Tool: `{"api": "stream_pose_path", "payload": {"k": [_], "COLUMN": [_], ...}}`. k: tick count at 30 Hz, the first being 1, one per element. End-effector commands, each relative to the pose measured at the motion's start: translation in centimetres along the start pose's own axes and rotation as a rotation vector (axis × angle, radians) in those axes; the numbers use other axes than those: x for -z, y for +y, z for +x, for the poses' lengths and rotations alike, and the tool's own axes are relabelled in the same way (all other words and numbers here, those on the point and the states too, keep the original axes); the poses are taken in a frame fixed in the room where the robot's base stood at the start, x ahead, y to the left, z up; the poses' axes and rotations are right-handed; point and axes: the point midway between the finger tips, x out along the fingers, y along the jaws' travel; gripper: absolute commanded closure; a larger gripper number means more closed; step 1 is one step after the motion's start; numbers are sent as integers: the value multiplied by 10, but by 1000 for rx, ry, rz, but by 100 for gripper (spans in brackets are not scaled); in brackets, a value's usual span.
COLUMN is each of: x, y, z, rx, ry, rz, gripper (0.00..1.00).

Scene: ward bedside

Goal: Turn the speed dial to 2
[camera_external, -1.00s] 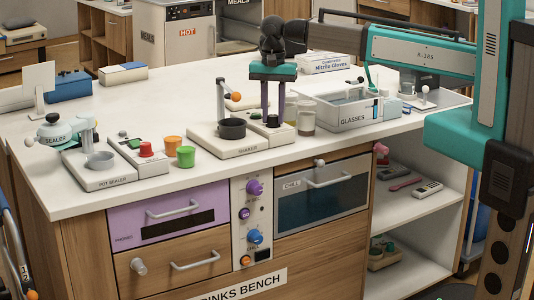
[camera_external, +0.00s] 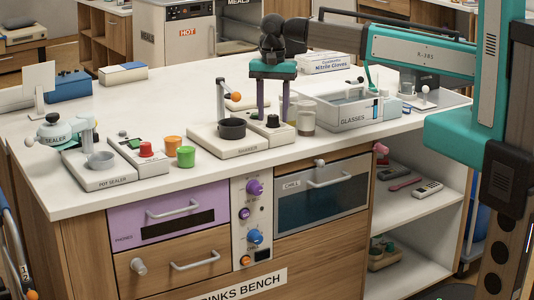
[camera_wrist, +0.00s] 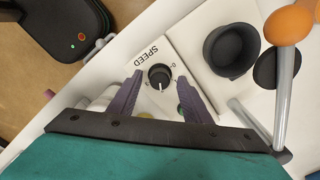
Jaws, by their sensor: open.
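The speed dial (camera_wrist: 160,76) is a small round black knob with a white pointer line, on a cream panel marked SPEED. Its pointer faces the bottom of the wrist view; the small marks around it are too blurred to read fully. In the outside view the dial (camera_external: 273,121) sits on the right part of the shaker (camera_external: 240,149). My gripper (camera_wrist: 158,74) is open, with its purple fingers on either side of the dial and visible gaps. In the outside view my gripper (camera_external: 273,117) points down over the dial.
A dark cup (camera_external: 232,129) and a post with an orange ball (camera_external: 236,96) stand left of the dial. Jars (camera_external: 306,118) and the glasses tray (camera_external: 355,113) stand close on the right. Orange (camera_external: 174,145) and green (camera_external: 186,157) pots stand farther left.

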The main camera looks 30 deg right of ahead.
Motion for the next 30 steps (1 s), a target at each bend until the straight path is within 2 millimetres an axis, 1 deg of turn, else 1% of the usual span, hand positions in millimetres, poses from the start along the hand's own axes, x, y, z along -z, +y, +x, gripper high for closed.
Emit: {"api": "stream_pose_path", "payload": {"k": [5,11,30], "x": [0,0,0], "y": [0,-1,-1], "z": [-12,-31,-102], "rx": [1,2,2], "ry": [0,0,1], "rz": [0,0,0], "gripper": [56,56,56]}}
